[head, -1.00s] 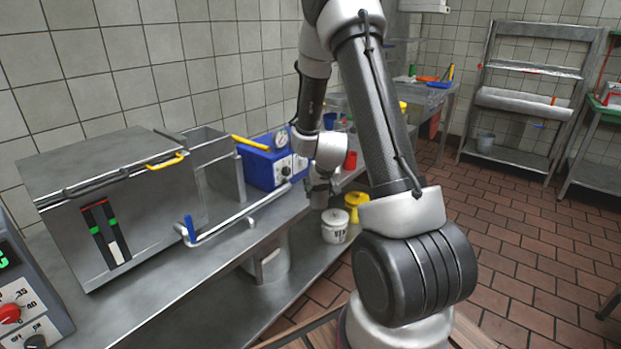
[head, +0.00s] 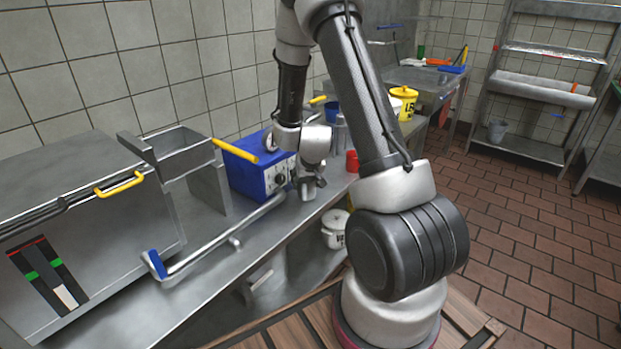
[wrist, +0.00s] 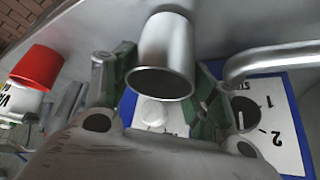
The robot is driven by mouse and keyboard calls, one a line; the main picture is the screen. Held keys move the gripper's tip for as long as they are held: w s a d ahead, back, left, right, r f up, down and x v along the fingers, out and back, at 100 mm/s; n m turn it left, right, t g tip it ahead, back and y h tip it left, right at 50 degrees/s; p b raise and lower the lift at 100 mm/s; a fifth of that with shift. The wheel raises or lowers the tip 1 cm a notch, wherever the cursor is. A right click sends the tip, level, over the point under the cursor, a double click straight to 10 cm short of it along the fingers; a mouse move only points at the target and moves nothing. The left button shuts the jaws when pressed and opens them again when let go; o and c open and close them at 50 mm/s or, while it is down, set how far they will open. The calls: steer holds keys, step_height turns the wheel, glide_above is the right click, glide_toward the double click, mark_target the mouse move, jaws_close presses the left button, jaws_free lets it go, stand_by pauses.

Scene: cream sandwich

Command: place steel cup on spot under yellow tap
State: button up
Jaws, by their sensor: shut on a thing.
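The steel cup (wrist: 166,45) is between the fingers of my gripper (wrist: 165,75) in the wrist view, its round rim facing the camera. My gripper is shut on it. A yellow lever (head: 235,150) sticks out beside a steel trough (head: 180,150), left of my gripper. A yellow handle (head: 120,184) is on the large steel box. I cannot tell which is the yellow tap, and no marked spot is clear.
The blue box (head: 250,172) stands against the wall. A steel pipe with a blue end (head: 156,264) runs along the counter (head: 225,265).

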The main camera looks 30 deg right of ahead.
steer(key=shift+f, duration=0.35)
steer(key=o, duration=1)
steer(key=shift+f, duration=0.1)
